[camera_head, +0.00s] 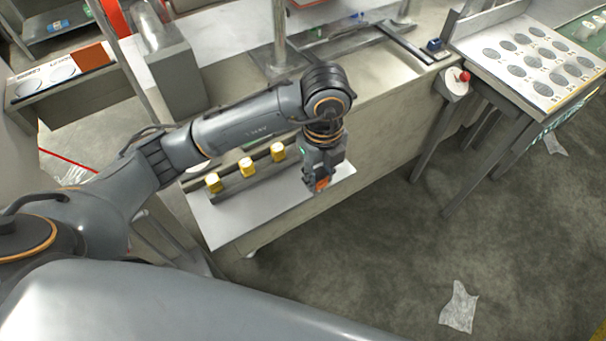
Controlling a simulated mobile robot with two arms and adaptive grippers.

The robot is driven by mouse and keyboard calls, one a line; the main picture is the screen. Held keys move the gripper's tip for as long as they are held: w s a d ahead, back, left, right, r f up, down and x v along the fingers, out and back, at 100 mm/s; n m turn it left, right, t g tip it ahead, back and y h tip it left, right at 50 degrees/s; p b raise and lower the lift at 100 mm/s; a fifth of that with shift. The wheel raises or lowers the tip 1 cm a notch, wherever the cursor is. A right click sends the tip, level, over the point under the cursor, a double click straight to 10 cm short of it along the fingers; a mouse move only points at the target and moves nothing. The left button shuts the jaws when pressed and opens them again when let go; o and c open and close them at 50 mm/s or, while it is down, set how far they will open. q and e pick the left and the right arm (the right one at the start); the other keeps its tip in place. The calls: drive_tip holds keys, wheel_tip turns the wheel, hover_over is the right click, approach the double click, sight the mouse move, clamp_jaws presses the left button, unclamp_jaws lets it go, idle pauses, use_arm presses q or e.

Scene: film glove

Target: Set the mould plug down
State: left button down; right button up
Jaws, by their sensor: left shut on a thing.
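My left gripper (319,183) points down over the right end of a pale shelf (230,229). It is shut on a small orange piece, which I take to be the mould plug (322,185); the fingers hide much of it. I cannot tell whether the piece touches the shelf. Several yellow pieces (246,168) stand in a row along a dark rail on the same shelf, left of the gripper. My right gripper is not in view.
A grey bench (385,90) rises behind the shelf. At the right stand a post with a red button (464,76) and a table with a panel of dark ovals (520,65). White scraps (459,306) lie on the open floor. The shelf's front strip is bare.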

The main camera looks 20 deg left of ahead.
use_arm(q)
drive_tip(key=w+a+f+p, duration=0.1)
drive_tip(key=w+f, duration=0.1)
drive_tip(key=w+a+f+p, duration=0.1)
drive_tip(key=w+a+f, duration=0.1)
drive_tip(key=w+f, duration=0.1)
drive_tip(key=w+a+f+p, duration=0.1)
drive_tip(key=w+f, duration=0.2)
drive_tip(key=shift+w+a, duration=0.2)
drive_tip(key=shift+w, duration=0.05)
wheel_tip(320, 180, down, 2)
drive_tip(key=shift+f+p, duration=0.1)
drive_tip(key=shift+p, duration=0.65)
drive_tip(key=shift+f, duration=0.4)
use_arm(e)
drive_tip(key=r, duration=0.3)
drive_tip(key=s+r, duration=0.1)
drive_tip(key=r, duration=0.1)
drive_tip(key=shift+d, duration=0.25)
